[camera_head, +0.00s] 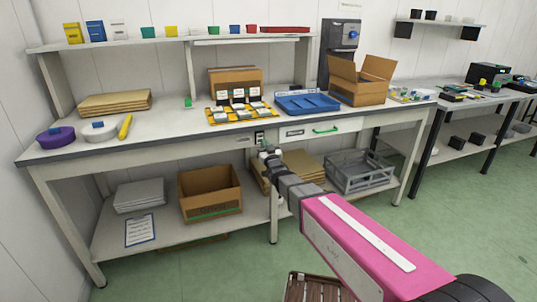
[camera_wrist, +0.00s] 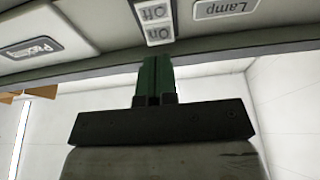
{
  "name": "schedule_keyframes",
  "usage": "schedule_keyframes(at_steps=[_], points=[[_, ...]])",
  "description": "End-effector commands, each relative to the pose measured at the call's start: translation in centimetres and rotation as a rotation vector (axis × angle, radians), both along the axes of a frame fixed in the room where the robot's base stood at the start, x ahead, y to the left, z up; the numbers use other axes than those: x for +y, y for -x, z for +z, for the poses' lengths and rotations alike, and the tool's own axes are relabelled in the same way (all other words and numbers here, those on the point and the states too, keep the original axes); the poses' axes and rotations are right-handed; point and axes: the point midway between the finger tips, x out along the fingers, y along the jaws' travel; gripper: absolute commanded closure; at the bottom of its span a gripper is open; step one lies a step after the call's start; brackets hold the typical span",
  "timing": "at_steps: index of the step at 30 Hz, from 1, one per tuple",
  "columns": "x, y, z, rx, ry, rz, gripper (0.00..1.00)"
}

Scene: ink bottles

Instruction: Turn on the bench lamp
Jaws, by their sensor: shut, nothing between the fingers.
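The lamp switch (camera_wrist: 155,22), with pads marked On and Off, is on the front rail of the bench. It appears upside down in the wrist view, next to a plate reading Lamp (camera_wrist: 225,8). In the head view the switch (camera_head: 259,138) is a small dark-framed plate left of the drawer. My gripper (camera_wrist: 154,62) has its green fingers together and empty, close in front of the rail and just below the switch in the wrist picture. I cannot tell whether they touch. In the head view my gripper (camera_head: 265,148) is small and partly hidden by the wrist. No lit lamp is clear.
A drawer with a green handle (camera_head: 326,129) is right of the switch. The bench top holds a yellow tray of bottles (camera_head: 213,119), a blue tray (camera_head: 307,103) and an open carton (camera_head: 357,94). A carton (camera_head: 210,191) and a grey crate (camera_head: 360,175) stand on the lower shelf.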

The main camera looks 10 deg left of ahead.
Motion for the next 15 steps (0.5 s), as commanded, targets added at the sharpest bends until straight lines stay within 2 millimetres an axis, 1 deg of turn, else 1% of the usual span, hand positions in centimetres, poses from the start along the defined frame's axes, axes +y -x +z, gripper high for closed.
schedule_keyframes(at_steps=[1, 6, 10, 15], points=[[0.6, -1.0, 0.2, 0.000, 0.000, 0.000, 1.00], [1.6, -2.6, 0.9, -0.001, -0.001, 0.000, 1.00], [2.0, -3.2, 1.2, 0.000, 0.000, 0.000, 1.00], [2.1, -3.3, 1.3, 0.001, 0.001, 0.000, 1.00]])
